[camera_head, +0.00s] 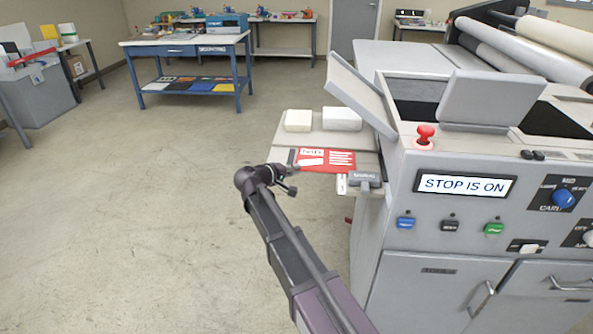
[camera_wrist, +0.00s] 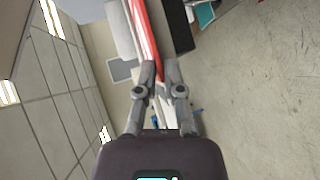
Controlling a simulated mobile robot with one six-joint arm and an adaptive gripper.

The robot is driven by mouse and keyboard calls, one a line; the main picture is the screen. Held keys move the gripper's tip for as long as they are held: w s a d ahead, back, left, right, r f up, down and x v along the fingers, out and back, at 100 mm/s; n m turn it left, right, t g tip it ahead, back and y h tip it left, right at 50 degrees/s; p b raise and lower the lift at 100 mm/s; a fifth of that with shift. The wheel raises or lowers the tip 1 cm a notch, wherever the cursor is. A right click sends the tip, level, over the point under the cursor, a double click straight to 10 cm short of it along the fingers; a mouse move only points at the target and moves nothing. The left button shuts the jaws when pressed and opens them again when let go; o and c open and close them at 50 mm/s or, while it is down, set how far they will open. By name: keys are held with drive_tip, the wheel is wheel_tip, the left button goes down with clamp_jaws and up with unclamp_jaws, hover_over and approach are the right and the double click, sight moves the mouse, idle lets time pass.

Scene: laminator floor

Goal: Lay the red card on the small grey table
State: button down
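The red card (camera_head: 325,160), with white print on it, is at the front part of the small grey table (camera_head: 345,140) beside the laminator. I cannot tell whether it touches the top. My gripper (camera_head: 292,172) is at the card's near left corner, just off the table's left side. In the wrist view the card (camera_wrist: 146,35) shows nearly edge-on as a red strip running in between the fingertips (camera_wrist: 160,68). The fingers are drawn close together and look shut on its edge. The fingertips hide the card's near end.
Two pale blocks (camera_head: 298,120) (camera_head: 342,118) stand at the back of the small table. A dark grey labelled block (camera_head: 364,178) is at its front right. The laminator (camera_head: 455,200) with a red stop knob (camera_head: 425,134) stands close on the right. The floor (camera_head: 130,200) at left is clear.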

drive_tip(key=shift+a, duration=0.1)
drive_tip(key=shift+a, duration=2.1)
drive_tip(key=c, duration=0.7)
unclamp_jaws()
drive_tip(key=shift+w, duration=0.1)
